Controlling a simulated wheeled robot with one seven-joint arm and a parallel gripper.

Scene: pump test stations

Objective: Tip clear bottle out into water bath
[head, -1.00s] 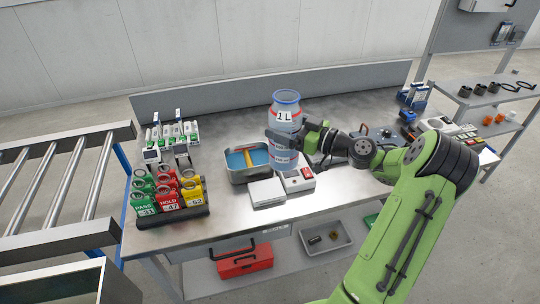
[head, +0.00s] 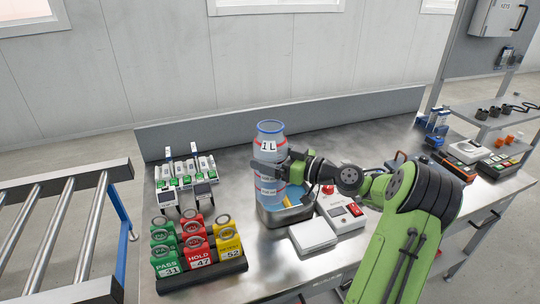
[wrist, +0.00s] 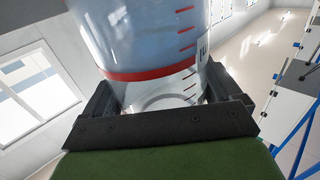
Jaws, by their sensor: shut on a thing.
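The clear bottle (head: 268,148) has a blue rim, a "1 L" label and red bands. It is upright, and my gripper (head: 270,172) is shut around its body. The wrist view shows the bottle (wrist: 150,40) between the two black fingers (wrist: 165,100).
Green, red and yellow tags (head: 200,250) stand in a rack at the left front.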

